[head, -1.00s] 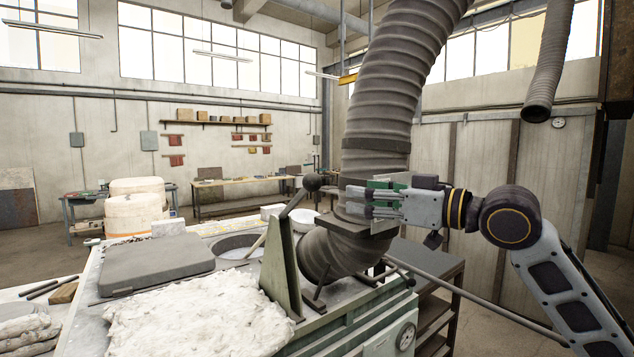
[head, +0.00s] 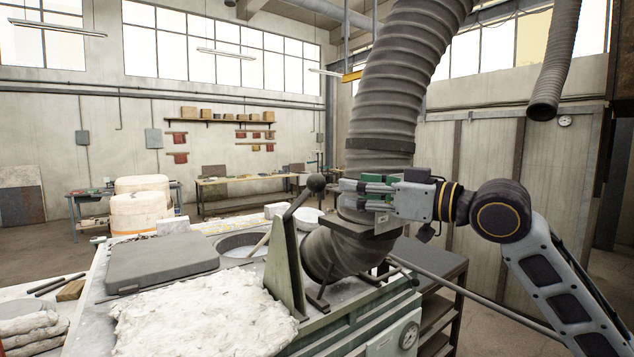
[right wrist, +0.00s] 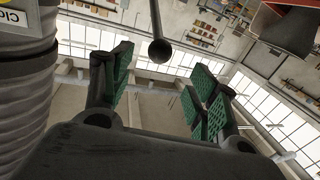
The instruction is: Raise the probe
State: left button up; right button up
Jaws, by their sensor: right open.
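A lever with a dark ball knob (head: 316,183) leans up from a grey-green bracket (head: 284,262) on the furnace bench. The knob also shows in the right wrist view (right wrist: 160,50), ahead of the jaws and roughly between them sideways. My right gripper (head: 346,193) is open and empty, its green-padded fingers pointing left at the knob with a small gap. It also shows in the right wrist view (right wrist: 160,88). A pale rod (head: 261,242) leans at the round furnace opening (head: 240,245); I cannot tell whether it is the probe. My left gripper is out of view.
A thick ribbed duct (head: 385,120) stands right behind my right gripper, very close to it. A grey slab (head: 160,262) and a crumpled white sheet (head: 195,318) lie on the bench. A dark shelf cart (head: 440,290) stands below my right arm.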

aim_at(324, 183)
jog(key=p+x, duration=0.3)
jog(key=x, duration=0.7)
jog(key=shift+r, duration=0.15)
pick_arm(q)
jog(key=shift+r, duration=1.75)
pick_arm(e)
jog(key=shift+w+a, duration=0.4)
jog(key=shift+a, duration=0.1)
jog(key=shift+c, duration=0.2)
grip_shut()
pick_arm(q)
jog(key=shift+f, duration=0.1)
pick_arm(e)
jog(key=shift+f, duration=0.2)
